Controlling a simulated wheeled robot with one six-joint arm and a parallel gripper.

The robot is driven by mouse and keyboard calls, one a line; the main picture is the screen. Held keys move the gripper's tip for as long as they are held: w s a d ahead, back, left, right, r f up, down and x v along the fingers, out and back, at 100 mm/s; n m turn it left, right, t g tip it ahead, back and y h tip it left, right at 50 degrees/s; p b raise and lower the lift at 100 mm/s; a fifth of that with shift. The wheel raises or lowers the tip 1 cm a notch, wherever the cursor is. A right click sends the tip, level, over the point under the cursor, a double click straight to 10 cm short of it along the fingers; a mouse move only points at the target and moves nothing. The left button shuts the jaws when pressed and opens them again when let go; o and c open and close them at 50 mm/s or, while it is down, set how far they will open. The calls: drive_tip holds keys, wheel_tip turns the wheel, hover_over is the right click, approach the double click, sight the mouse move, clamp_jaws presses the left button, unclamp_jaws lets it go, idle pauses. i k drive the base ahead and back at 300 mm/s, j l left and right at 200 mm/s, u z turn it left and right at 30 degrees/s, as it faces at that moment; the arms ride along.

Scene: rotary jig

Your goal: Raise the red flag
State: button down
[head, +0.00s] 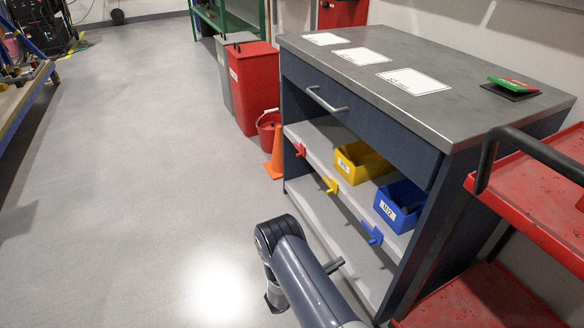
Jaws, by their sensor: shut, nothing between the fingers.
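The red flag (300,150) is a small tab on the front edge of the bench's shelf, at its far left end. A yellow flag (330,185) and a blue flag (373,233) sit along the same edge, nearer to me. The flags are small here and their exact angle is hard to tell. My arm comes in from the bottom and hides most of my gripper. Only what looks like its grey fingertips (334,266) shows right of the arm link, shut and empty. They are below and nearer than the red flag, apart from it.
The grey bench (440,58) has a drawer handle (327,101) jutting above the shelf. A yellow bin (360,162) and a blue bin (400,205) stand on the shelf. A red cart (540,205) is close right. An orange cone (275,158) and red bucket (268,125) stand left. Left floor is clear.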

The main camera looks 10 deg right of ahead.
sight(302, 151)
drive_tip(key=i+j, duration=0.3)
drive_tip(key=i, duration=0.15)
drive_tip(key=i+j, duration=0.3)
drive_tip(key=i, duration=0.2)
drive_tip(key=i+j, duration=0.35)
drive_tip(key=i+l+z, duration=0.05)
drive_tip(key=i, duration=0.05)
